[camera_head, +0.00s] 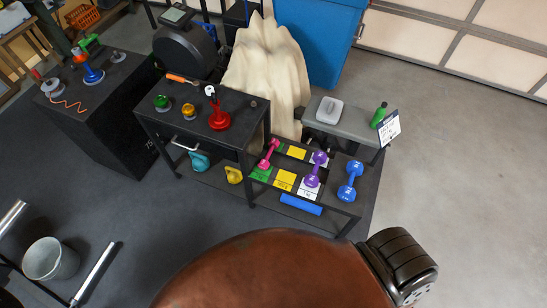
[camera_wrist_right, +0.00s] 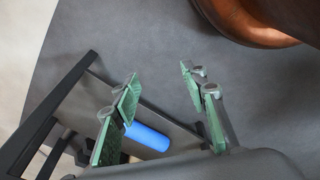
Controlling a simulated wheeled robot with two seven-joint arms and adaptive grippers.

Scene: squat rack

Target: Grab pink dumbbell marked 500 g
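A small pink dumbbell (camera_head: 268,155) lies on the low black rack, at the left end of the dumbbell row, over green labels. Its weight marking is too small to read. A purple dumbbell (camera_head: 315,169) and a blue dumbbell (camera_head: 350,181) lie to its right. In the right wrist view, my right gripper (camera_wrist_right: 158,105) is open, its green-padded fingers wide apart with nothing held. My left gripper is not in view.
The blue cylinder also lies at the rack's front in the head view (camera_head: 301,204). A grey bench (camera_head: 340,124) with a green bottle (camera_head: 379,115) stands behind. Floor at right is clear.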

